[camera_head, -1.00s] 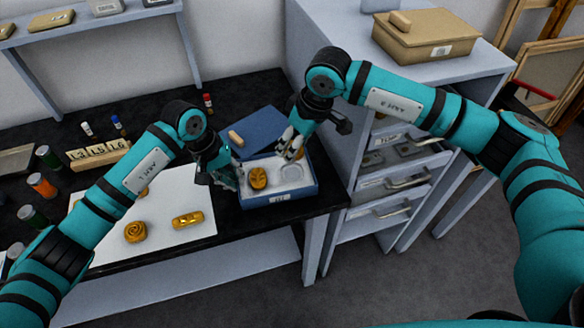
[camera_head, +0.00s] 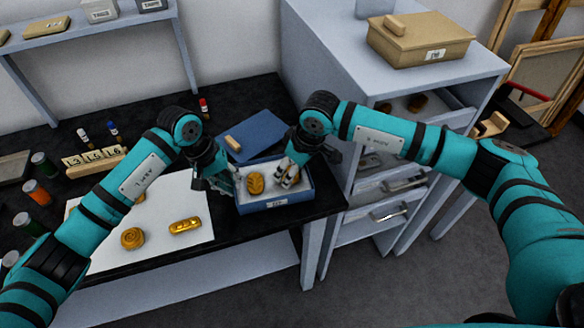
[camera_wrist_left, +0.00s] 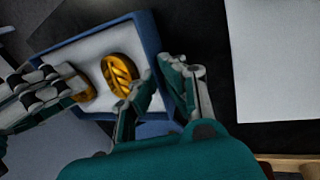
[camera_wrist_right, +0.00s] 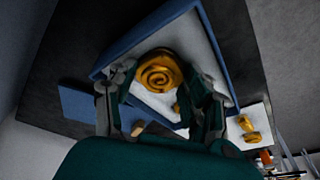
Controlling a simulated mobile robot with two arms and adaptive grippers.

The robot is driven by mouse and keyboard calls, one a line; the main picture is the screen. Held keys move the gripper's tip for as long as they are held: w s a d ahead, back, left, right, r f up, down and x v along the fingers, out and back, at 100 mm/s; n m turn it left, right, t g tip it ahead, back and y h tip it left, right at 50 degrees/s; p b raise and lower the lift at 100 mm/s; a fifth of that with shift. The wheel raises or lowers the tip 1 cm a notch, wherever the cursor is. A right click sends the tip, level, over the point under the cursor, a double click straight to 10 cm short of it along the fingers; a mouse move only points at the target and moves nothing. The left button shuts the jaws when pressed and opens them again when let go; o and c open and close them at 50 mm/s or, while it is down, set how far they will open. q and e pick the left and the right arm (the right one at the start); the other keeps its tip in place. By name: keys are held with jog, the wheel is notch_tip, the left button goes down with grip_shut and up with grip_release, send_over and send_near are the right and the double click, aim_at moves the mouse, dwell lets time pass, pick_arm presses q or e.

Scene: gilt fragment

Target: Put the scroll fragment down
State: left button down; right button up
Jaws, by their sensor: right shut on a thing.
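The scroll fragment (camera_wrist_right: 158,72), a gold spiral piece, is between the fingertips of my right gripper (camera_wrist_right: 160,90). In the head view my right gripper (camera_head: 288,180) reaches down into the right half of the blue tray (camera_head: 277,203). The left wrist view shows only an edge of the scroll fragment (camera_wrist_left: 88,90) behind the right fingers. I cannot tell whether it touches the white lining. An oval gold fragment (camera_head: 256,183) with a leaf pattern lies in the tray's left half. My left gripper (camera_wrist_left: 163,92) is open and empty beside the tray's left side.
A blue lid (camera_head: 252,133) with a tan block lies behind the tray. White paper (camera_head: 165,205) at left carries a round gold piece (camera_head: 132,238) and an oblong one (camera_head: 185,226). A drawer cabinet (camera_head: 340,130) with open drawers stands close on the right.

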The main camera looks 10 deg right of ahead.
pick_arm(q)
jog(key=shift+d, duration=0.1)
pick_arm(e)
jog(key=shift+s+f, duration=0.1)
jog(key=shift+f, duration=0.35)
jog(key=o, duration=1.1)
jog(key=shift+o, duration=0.2)
jog(key=v, duration=1.3)
jog(key=shift+w+r, duration=0.2)
jog(key=shift+a, duration=0.15)
pick_arm(q)
jog(key=c, duration=1.4)
grip_release()
